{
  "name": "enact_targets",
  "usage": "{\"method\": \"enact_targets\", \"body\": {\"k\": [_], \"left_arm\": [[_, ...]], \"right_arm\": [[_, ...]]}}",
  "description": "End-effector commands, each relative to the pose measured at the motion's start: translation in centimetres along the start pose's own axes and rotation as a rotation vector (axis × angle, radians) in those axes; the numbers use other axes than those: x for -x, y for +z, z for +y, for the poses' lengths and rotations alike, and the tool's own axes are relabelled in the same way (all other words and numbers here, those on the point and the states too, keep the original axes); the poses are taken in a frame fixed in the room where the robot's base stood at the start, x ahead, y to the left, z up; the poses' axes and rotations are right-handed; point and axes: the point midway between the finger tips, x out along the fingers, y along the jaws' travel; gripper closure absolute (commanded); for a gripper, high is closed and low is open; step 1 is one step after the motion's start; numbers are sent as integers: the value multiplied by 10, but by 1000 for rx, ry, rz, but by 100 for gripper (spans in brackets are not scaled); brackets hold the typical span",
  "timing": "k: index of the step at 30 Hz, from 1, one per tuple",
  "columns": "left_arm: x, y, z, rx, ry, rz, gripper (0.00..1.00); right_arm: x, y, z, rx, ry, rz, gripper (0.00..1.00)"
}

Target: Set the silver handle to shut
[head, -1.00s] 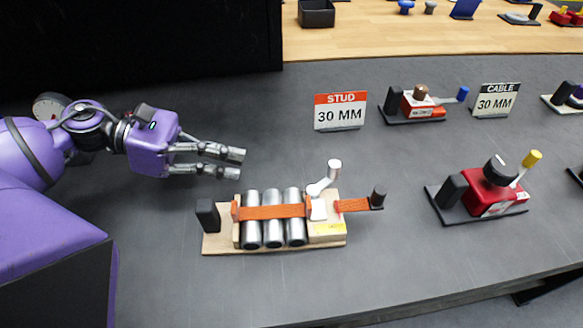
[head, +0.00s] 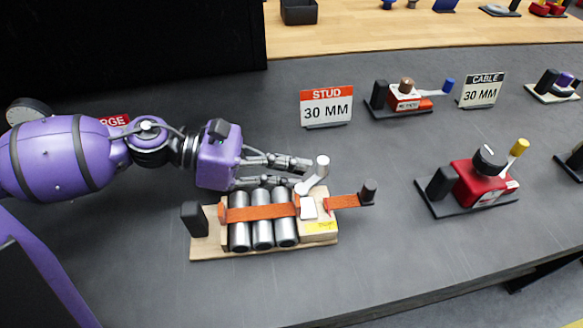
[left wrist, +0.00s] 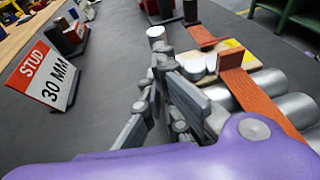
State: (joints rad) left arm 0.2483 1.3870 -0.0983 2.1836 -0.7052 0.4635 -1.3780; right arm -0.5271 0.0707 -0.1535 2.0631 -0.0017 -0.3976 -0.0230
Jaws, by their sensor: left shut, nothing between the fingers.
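The silver handle (head: 312,180) is a short grey lever with a bright round knob. It stands tilted up to the right on a wooden base (head: 210,247) that carries several silver cylinders under an orange strap (head: 262,212). My left gripper (head: 302,174) is shut and empty just left of the lever, its fingertips close to the knob; I cannot tell whether they touch. In the left wrist view the knob (left wrist: 156,33) shows beyond the fingertips (left wrist: 165,60), which partly hide the lever. My right gripper is not in view.
A "STUD 30 MM" sign (head: 326,106) stands behind the base. A red clamp with a yellow-tipped handle (head: 475,182) is to the right. A smaller red device with a blue-tipped lever (head: 405,97) and a "CABLE 30 MM" sign (head: 482,90) are farther back. Grey tabletop lies clear in front.

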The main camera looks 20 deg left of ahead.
Motion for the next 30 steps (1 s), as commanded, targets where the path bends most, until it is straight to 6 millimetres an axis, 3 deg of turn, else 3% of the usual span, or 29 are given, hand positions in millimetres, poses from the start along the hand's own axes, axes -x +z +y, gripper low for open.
{"method": "enact_targets", "body": {"k": [11, 18, 30], "left_arm": [[-2, 0, 0, -2, -4, -1, 100], [-12, 1, 1, -26, -78, -1, 100], [-12, 4, 0, -29, -89, 0, 100]], "right_arm": [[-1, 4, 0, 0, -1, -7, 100], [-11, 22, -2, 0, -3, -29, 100], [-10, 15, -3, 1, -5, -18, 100]]}}
